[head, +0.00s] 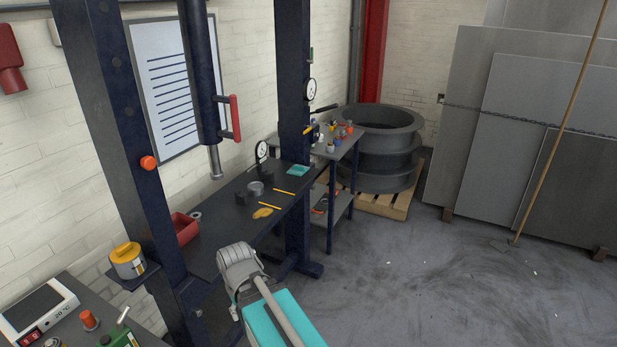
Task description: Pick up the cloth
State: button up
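A small flat teal piece (298,170), which looks like a folded cloth, lies on the dark press table near its far end, by the right upright. It is small in view, so I cannot be sure of its material. A crumpled yellow item (263,213) lies nearer on the same table; I cannot tell whether it is cloth. My gripper (236,296) is at the end of my arm, low in the middle of the head view, in front of the table's near edge and apart from both items. Its fingers are mostly hidden, so their opening does not show.
The press uprights (293,110) and hanging cylinder (204,80) frame the table (222,245). Two yellow sticks, a dial gauge (261,152), a grey cylinder (256,188) and a red bin (185,228) are there. A side bench (341,150) stands behind. Floor at right is open.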

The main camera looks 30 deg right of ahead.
aim_at(299, 171)
jog(key=k, duration=0.55)
jog(key=z, duration=0.35)
jog(key=i, duration=1)
jog(key=z, duration=0.65)
jog(key=i, duration=1.6)
jog(key=u, duration=0.25)
